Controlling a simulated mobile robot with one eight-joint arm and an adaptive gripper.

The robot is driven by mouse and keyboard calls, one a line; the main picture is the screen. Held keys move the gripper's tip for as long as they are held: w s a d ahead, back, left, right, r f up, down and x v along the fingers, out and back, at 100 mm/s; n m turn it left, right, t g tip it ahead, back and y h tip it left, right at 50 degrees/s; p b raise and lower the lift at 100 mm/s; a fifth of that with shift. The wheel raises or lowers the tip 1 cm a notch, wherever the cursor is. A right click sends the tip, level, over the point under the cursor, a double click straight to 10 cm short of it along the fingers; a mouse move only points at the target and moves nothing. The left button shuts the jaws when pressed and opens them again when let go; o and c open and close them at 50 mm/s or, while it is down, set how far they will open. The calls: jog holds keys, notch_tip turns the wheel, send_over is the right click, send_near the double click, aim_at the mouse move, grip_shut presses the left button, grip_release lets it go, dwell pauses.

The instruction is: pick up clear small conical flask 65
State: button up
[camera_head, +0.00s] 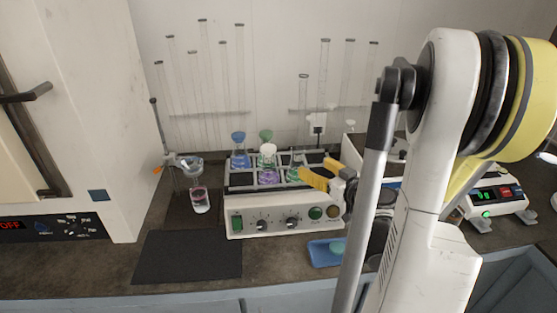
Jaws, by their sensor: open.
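A shaker (274,228) stands on the bench with several small conical flasks in its top rack. One holds blue liquid (239,158), one purple (268,174), and one at the right looks greenish-blue (295,172). A flask with a green top (266,136) stands behind. I cannot tell which is the clear small conical flask 65; no label is readable. My gripper (314,168), with yellow fingers, is open at the rack's right end, close beside the greenish-blue flask. I cannot tell whether they touch.
A glass vessel with pinkish liquid (200,201) stands left of the shaker, below a funnel on a stand (190,163). A dark mat (188,257) lies in front. A blue tray (322,254) lies front right. A balance (497,203) stands far right.

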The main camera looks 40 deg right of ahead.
aim_at(301, 158)
jog(key=b+x, duration=0.1)
jog(key=x, duration=0.2)
jog(key=shift+w+f, duration=0.15)
jog(key=shift+w, duration=0.25)
jog(key=b+x, duration=0.2)
jog(key=x, duration=0.4)
jog(key=shift+c, duration=0.6)
grip_shut()
jog(key=shift+r, duration=0.35)
